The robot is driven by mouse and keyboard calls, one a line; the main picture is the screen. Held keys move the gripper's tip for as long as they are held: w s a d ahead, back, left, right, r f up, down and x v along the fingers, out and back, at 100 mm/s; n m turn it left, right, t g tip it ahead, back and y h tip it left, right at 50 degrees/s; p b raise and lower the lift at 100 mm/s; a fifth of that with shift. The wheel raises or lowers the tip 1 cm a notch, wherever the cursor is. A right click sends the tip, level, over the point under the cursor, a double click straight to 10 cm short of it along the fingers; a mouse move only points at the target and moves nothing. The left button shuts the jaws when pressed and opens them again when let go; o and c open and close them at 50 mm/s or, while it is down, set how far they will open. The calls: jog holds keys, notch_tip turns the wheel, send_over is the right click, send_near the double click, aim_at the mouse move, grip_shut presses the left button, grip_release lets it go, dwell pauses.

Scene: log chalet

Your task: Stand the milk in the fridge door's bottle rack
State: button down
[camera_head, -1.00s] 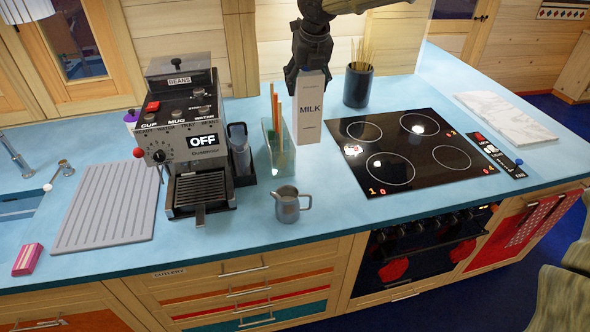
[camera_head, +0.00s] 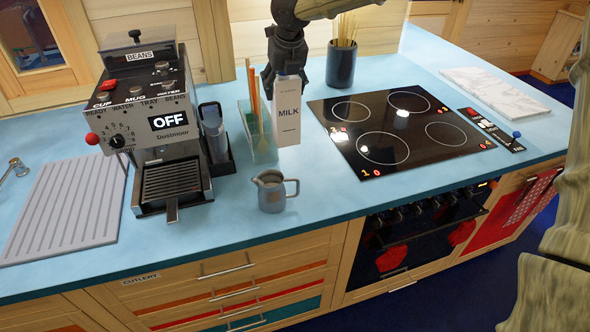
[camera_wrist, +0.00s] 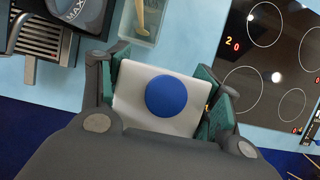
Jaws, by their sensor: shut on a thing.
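The milk is a white carton (camera_head: 287,122) marked MILK, held upright over the blue counter between the glass utensil holder and the hob. My gripper (camera_head: 288,80) comes down from above and is shut on its top. In the wrist view the carton's white top with a round blue cap (camera_wrist: 174,96) sits between the two green-padded fingers of my gripper (camera_wrist: 165,98). I cannot tell for sure whether the carton's base touches the counter. The fridge and its door's bottle rack are not in view.
A coffee machine (camera_head: 150,120) stands at left, with a metal jug (camera_head: 272,192) near the counter's front edge. A black hob (camera_head: 390,128) lies to the right, a dark utensil pot (camera_head: 341,66) behind. Green, knobbly shapes (camera_head: 572,200) rise at the right edge.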

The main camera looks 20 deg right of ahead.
aim_at(283, 130)
jog(key=f, duration=0.1)
jog(key=f+b, duration=0.1)
jog(key=f, duration=0.1)
jog(key=shift+w+a+f, duration=0.1)
jog(key=shift+a+f, duration=0.1)
jog(key=shift+a, duration=0.1)
jog(key=shift+d+f+p, duration=0.15)
jog(key=shift+f+p, duration=0.65)
jog(key=shift+f, duration=4.35)
jog(key=shift+c, duration=1.6)
grip_release()
jog(key=shift+f, duration=0.1)
